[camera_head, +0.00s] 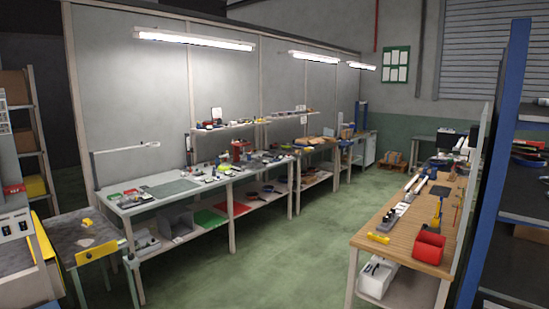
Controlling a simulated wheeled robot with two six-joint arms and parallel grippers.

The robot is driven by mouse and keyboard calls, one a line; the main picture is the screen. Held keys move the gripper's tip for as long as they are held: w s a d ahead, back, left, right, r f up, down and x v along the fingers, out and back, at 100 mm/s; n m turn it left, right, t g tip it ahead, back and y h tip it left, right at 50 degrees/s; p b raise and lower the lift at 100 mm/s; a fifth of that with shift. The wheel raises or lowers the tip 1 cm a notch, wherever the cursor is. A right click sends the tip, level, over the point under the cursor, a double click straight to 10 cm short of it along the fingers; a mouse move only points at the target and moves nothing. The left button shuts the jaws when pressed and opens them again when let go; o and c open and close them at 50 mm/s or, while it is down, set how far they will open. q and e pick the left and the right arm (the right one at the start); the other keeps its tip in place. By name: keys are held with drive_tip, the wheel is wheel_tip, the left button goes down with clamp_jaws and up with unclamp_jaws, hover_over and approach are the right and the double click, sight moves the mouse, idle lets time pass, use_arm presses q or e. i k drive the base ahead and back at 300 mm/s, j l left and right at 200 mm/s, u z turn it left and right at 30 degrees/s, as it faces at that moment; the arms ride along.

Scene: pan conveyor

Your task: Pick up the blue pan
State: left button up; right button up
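No pan shows clearly as blue at this size. Small dark pan-like things (268,189) lie on the lower shelf of the long workbench (150,205), at mid-distance; their colour is hard to tell. More dark round, pan-like things (527,160) sit on a shelf of the blue-posted rack at the right edge, one with a reddish rim. Neither of my grippers is in view, so their state and place cannot be seen.
The green floor (275,255) between the benches is open. A wooden-topped bench (385,235) with a red bin (429,247) stands right. The blue rack post (500,150) is close at right. A dark-topped table (80,235) with yellow parts stands at left.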

sight(266, 188)
drive_tip(key=i+j+u, duration=0.1)
drive_tip(key=i, duration=1.6)
drive_tip(key=i+l+u, duration=0.15)
drive_tip(key=i, duration=1.6)
drive_tip(key=i+z, duration=0.3)
drive_tip(key=i, duration=0.15)
drive_tip(key=i+z, duration=0.25)
drive_tip(key=i, duration=0.2)
drive_tip(key=i+j+z, duration=0.1)
drive_tip(key=i+z, duration=0.2)
drive_tip(key=i, duration=0.2)
drive_tip(key=i+j+z, duration=0.3)
drive_tip(key=i+l+z, duration=0.15)
drive_tip(key=i, duration=0.6)
drive_tip(key=i+z, duration=0.1)
drive_tip(key=i, duration=0.65)
drive_tip(key=i+l+u, duration=0.1)
drive_tip(key=i+u, duration=0.3)
drive_tip(key=i+l+u, duration=0.15)
drive_tip(key=u, duration=0.25)
drive_tip(key=i+l+u, duration=0.6)
drive_tip(key=u, duration=0.2)
drive_tip(key=i+l+u, duration=0.2)
drive_tip(key=l+u, duration=0.2)
drive_tip(key=i+l+u, duration=0.15)
drive_tip(key=l+u, duration=0.2)
drive_tip(key=i+l+u, duration=0.1)
drive_tip(key=l+u, duration=0.85)
drive_tip(key=l, duration=0.45)
